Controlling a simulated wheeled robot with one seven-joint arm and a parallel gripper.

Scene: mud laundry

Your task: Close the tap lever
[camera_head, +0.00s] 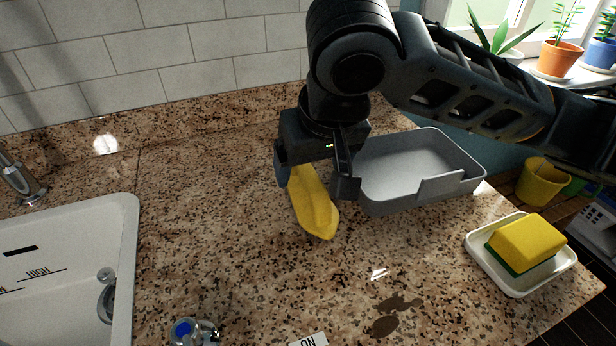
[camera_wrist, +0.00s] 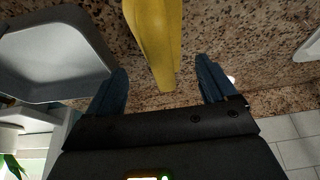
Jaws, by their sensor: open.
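A tap control with a blue cap on a metal body (camera_head: 195,332) stands on the counter at the bottom edge of the head view, partly cut off. I cannot tell its lever's position. A label reading "ON" (camera_head: 308,340) lies to its right. The metal tap spout (camera_head: 20,180) is at the left edge, behind the sink. My gripper (camera_head: 314,182) is open above the counter, far from the blue-capped control, with a yellow elongated object (camera_head: 318,215) below and between its fingers. That object also shows in the wrist view (camera_wrist: 155,40); the blue-capped control does not.
A white sink (camera_head: 122,250) is at the left. A grey tray (camera_head: 440,187) stands right of my gripper. A yellow-green sponge (camera_head: 527,243) sits on a white dish (camera_head: 555,275) at the right. The counter (camera_head: 240,270) between sink and dish is mostly clear, with a dark wet patch.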

